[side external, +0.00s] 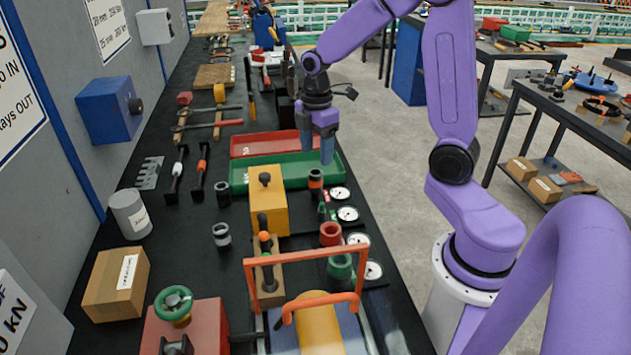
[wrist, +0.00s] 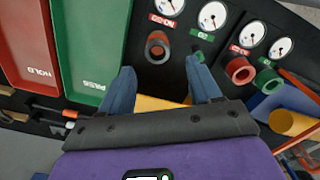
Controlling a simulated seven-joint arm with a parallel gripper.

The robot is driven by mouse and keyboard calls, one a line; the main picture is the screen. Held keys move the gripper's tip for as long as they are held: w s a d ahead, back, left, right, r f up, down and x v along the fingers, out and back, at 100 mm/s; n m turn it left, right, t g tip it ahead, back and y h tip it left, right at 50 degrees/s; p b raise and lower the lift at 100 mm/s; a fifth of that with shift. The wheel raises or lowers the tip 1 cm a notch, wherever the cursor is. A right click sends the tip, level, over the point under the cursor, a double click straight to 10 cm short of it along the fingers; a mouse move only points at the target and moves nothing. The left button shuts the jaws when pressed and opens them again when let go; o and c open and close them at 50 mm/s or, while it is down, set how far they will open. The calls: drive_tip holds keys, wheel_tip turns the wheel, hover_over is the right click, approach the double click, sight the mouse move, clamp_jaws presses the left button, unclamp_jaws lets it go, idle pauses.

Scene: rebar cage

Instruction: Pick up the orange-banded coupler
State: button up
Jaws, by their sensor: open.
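The open fingers also show in the wrist view (wrist: 161,66).
A yellow block (side external: 268,209), a red sleeve (side external: 330,234) and a green sleeve (side external: 340,266) stand close by.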

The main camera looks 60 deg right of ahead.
sight(315, 174)
drive_tip(key=shift+w+f, duration=0.2)
drive_tip(key=shift+f, duration=3.8)
clamp_jaws()
drive_tip(key=shift+r, duration=0.2)
